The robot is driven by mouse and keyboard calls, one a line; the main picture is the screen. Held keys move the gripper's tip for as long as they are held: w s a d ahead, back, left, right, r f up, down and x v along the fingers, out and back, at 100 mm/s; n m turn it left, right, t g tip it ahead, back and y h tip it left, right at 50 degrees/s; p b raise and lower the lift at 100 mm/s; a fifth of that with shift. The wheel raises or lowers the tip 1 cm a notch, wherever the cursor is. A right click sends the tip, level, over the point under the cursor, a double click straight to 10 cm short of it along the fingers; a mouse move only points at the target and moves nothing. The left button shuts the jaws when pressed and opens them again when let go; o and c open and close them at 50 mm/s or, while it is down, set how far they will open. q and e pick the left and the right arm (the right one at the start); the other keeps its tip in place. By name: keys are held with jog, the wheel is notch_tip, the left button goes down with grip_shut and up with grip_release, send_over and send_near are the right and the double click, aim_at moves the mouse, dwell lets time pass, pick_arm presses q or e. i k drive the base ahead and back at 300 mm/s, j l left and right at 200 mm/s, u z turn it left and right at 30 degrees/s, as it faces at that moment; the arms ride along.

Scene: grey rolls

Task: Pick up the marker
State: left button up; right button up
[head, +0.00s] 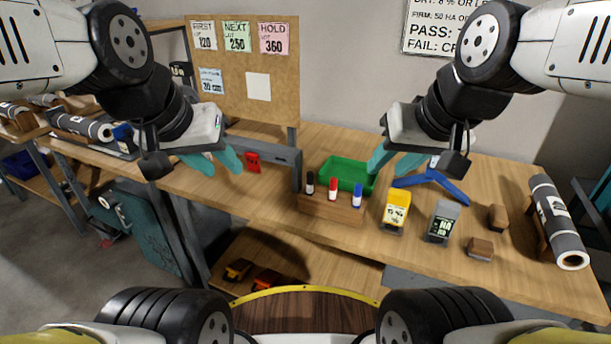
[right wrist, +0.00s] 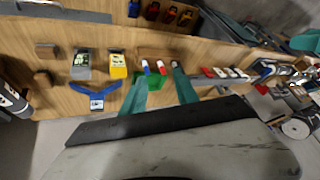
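A black marker (head: 310,183), a red marker (head: 333,188) and a blue marker (head: 357,195) stand upright in a wooden block (head: 330,208) near the bench's front edge. In the right wrist view, the blue (right wrist: 146,67), red (right wrist: 161,67) and black markers show just beyond my fingertips. My right gripper (head: 395,163) is open and empty, above and behind the block, apart from the markers; its spread teal fingers show in the right wrist view (right wrist: 160,82). My left gripper (head: 218,162) is open and empty, to the left of the block.
A green tray (head: 347,174) lies behind the block. A blue stand (head: 433,184), a yellow device (head: 395,211), a grey device (head: 442,222) and wooden pieces (head: 480,249) are to the right. A grey roll (head: 559,224) lies at the far right. A board (head: 246,75) stands at the back left.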

aim_at(309, 174)
jog(key=j+z, duration=0.25)
jog(key=j, duration=0.6)
jog(key=j+z, duration=0.2)
jog(key=j, duration=0.65)
jog(key=k+j+z, duration=0.1)
jog(key=j+z, duration=0.15)
jog(key=j, duration=0.6)
jog(key=i+j+z, duration=0.1)
jog(key=j, duration=0.6)
jog(key=i+j+z, duration=0.15)
jog(key=j, duration=0.25)
